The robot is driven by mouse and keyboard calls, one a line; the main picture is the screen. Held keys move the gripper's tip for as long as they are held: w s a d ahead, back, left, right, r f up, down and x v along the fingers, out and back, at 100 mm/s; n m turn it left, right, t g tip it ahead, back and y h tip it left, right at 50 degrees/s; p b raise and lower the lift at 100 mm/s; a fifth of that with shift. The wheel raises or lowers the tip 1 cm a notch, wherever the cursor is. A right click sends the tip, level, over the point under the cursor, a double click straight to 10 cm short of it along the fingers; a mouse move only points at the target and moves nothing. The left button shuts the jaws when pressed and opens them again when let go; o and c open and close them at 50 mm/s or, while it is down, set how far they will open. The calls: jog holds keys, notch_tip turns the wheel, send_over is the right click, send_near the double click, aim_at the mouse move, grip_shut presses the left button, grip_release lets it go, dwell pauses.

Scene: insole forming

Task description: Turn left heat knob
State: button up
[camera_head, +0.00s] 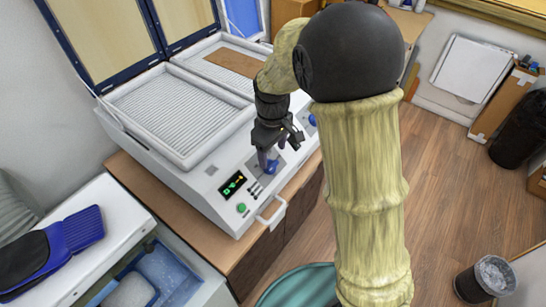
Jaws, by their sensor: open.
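The forming machine (205,172) is a white box with two ribbed heating beds. Its left blue knob (271,168) is on the front panel, beside the small lit display (232,184). My gripper (268,158) points down right at this knob, open, with its fingers close around or beside it. I cannot tell whether they touch it, and the fingers partly hide the knob. A second blue knob (312,120) shows farther right on the panel, partly hidden by my arm.
A brown sheet (232,62) lies on the far bed. The lids stand open at the back. A green button (241,208) and a front handle (272,214) are near the left knob. A white table (125,222) with blue and black items stands at lower left. The wooden floor at right is mostly clear.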

aim_at(273, 164)
jog(key=shift+f+p, duration=0.4)
jog(key=shift+f, duration=1.8)
jog(key=c, duration=1)
